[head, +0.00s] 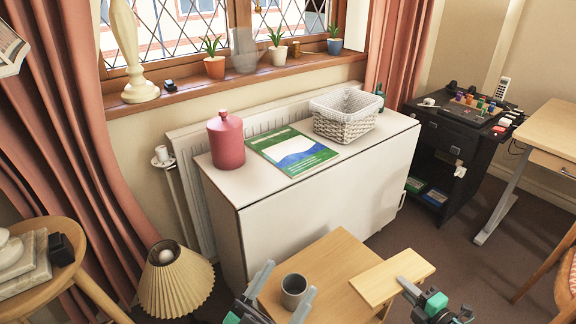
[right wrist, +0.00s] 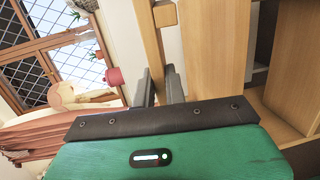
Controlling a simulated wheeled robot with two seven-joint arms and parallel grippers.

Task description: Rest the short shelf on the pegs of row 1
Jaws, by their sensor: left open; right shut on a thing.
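The short shelf (head: 378,284) is a pale wooden board at the lower right of the head view. My right gripper (head: 404,284) is shut on its right end and holds it beside the wooden top. In the right wrist view the shelf (right wrist: 151,45) shows edge-on, running up from between the fingers (right wrist: 160,85). My left gripper (head: 289,278) is open, its fingers on either side of a grey cup (head: 294,291) in the picture; I cannot tell whether they touch it. No pegs can be made out.
The cup stands on a wooden top (head: 325,258). Wooden panels (right wrist: 213,60) fill the right of the wrist view. A white cabinet (head: 300,222) behind bears a red canister (head: 226,142), a book (head: 292,151) and a basket (head: 344,118). A lamp (head: 175,283) stands left.

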